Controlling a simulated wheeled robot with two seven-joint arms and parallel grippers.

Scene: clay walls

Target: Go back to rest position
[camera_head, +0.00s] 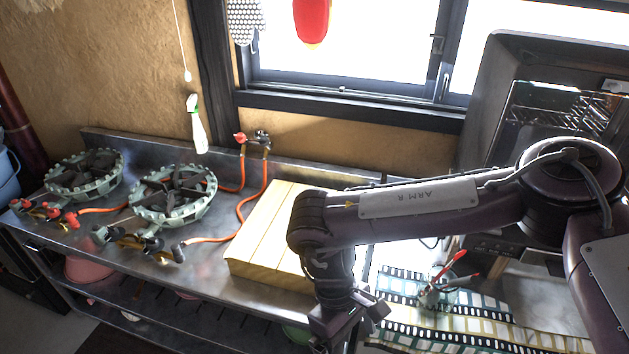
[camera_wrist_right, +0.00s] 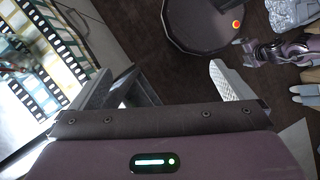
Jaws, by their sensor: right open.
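My right arm reaches in from the right in the head view, bent down at the wrist. Its gripper (camera_head: 345,332) is at the bottom edge, in front of the wooden board, with its fingertips partly cut off. In the right wrist view this gripper (camera_wrist_right: 172,82) is open, with its two fingers wide apart and nothing between them. Dark floor shows beyond the gap. A purple jointed part at the right of the wrist view looks like my left gripper (camera_wrist_right: 250,50), small and seen at an angle. My left arm does not show in the head view.
A steel counter (camera_head: 215,275) holds two gas burners (camera_head: 174,194), orange hoses and a thick wooden board (camera_head: 268,235). A film-strip patterned cloth (camera_head: 450,322) with a red-handled item (camera_head: 450,268) lies right of my wrist. A dark oven (camera_head: 490,150) stands behind my arm.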

